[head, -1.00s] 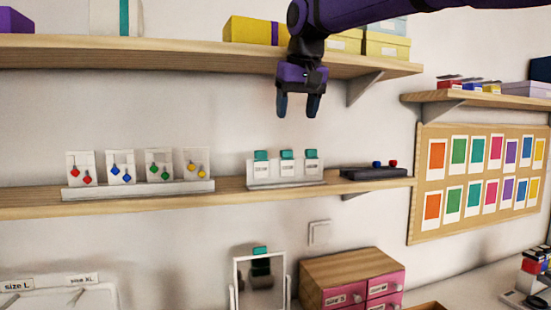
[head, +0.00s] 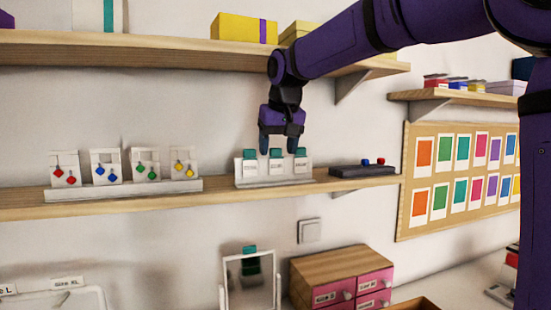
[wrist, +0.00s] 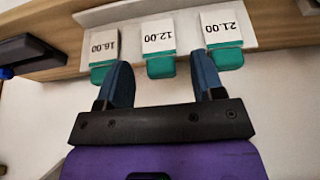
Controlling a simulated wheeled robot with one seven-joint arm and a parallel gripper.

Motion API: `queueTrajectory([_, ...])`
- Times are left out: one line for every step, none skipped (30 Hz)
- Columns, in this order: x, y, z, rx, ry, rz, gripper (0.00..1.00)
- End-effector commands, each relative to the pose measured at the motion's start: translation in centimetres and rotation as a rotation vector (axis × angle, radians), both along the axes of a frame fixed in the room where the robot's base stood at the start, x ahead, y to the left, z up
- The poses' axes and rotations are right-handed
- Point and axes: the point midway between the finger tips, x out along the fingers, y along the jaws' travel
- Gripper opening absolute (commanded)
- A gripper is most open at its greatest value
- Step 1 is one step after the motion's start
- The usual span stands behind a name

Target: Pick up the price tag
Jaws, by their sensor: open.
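Three white price tags with teal tops stand in a row in a white holder (head: 275,183) on the middle shelf. In the head view they are the left tag (head: 249,165), the middle tag (head: 276,164) and the right tag (head: 302,164). The wrist view shows them upside down: the middle tag (wrist: 158,38), reading 12.00, the 21.00 tag (wrist: 219,28) to its right, and a third tag (wrist: 103,48) to its left. My gripper (head: 283,150) is open and empty, pointing down at the tags' tops. In the wrist view its fingertips (wrist: 162,66) are spread either side of the middle tag's teal top; contact is unclear.
Earring cards (head: 122,168) stand in a rack to the left on the same shelf. A dark tray (head: 363,171) with small blue and red knobs lies to the right. An upper shelf (head: 130,50) with boxes overhangs behind my arm. A mirror and pink drawers stand below.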

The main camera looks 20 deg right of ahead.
Motion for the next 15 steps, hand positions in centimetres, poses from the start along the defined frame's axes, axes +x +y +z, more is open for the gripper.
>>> queueTrajectory([0.15, 0.0, -0.42, 0.0, 0.002, 0.0, 0.62])
queueTrajectory([0.21, 0.0, -0.58, 0.0, 0.002, 0.0, 0.62])
queueTrajectory([0.27, 0.0, -0.72, 0.0, 0.002, 0.0, 0.62])
queueTrajectory([0.29, 0.0, -0.78, 0.0, 0.002, 0.0, 0.62])
queueTrajectory([0.3, 0.0, -0.81, 0.0, 0.001, 0.0, 0.62])
queueTrajectory([0.31, 0.0, -0.82, 0.0, 0.001, 0.0, 0.62])
queueTrajectory([0.3, 0.0, -0.81, 0.0, 0.001, 0.0, 0.62])
queueTrajectory([0.31, 0.0, -0.79, 0.0, 0.001, 0.0, 0.62])
queueTrajectory([0.3, 0.0, -0.78, 0.0, 0.001, 0.0, 0.62])
queueTrajectory([0.3, 0.0, -0.77, 0.0, 0.001, 0.0, 0.62])
queueTrajectory([0.3, 0.01, -0.77, 0.0, 0.001, 0.0, 0.55])
queueTrajectory([0.3, 0.01, -0.77, 0.0, 0.001, 0.0, 0.46])
queueTrajectory([0.3, 0.01, -0.77, 0.0, 0.0, 0.0, 0.39])
queueTrajectory([0.3, 0.01, -0.77, 0.0, 0.001, 0.0, 0.32])
queueTrajectory([0.29, 0.01, -0.76, 0.0, 0.0, 0.0, 0.23])
